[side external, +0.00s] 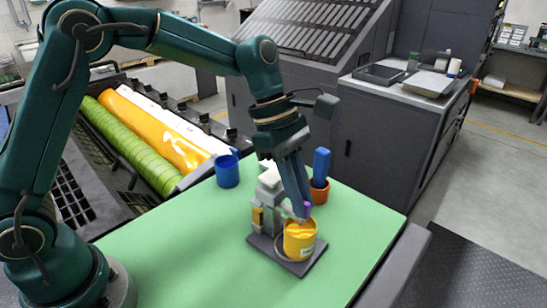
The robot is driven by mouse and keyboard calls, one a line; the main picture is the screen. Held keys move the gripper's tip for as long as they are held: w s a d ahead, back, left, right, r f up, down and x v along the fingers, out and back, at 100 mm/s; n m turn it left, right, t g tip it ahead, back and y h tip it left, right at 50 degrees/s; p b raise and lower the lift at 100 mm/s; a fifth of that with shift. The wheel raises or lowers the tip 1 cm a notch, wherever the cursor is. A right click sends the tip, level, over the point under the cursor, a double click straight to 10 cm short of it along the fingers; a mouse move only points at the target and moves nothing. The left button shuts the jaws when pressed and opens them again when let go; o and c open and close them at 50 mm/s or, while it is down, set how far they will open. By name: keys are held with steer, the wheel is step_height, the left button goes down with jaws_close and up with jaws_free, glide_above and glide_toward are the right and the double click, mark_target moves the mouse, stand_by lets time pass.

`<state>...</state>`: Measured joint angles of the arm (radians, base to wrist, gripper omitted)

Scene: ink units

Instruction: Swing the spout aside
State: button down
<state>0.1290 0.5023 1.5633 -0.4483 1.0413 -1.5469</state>
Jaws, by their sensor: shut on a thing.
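A small grey ink unit (267,200) stands on a dark base plate (264,246) on the green table. Its spout reaches right from the upper body, over a yellow cup (299,243) on the same plate; my fingers cover most of it. The cup is upright, with orange-yellow ink showing inside its rim. My gripper (303,213) points down above the cup and is shut on the spout. A small purple part (307,207) shows beside the fingertips. The exact contact between fingers and spout is too small to see clearly.
A blue cup (227,170) stands behind left of the unit. The green table (195,255) is clear at the front and left. Press rollers lie behind left.

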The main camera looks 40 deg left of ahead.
steer(key=shift+s, duration=0.1)
stand_by(0.5)
steer(key=s+a+m+g+y, duration=0.3)
steer(key=s+m+g, duration=0.1)
steer(key=m, duration=1.1)
steer(key=shift+s+a+g, duration=0.4)
steer(key=shift+s, duration=0.45)
steer(key=shift+r, duration=0.1)
steer(key=c, duration=0.9)
jaws_free()
steer(key=shift+a, duration=0.1)
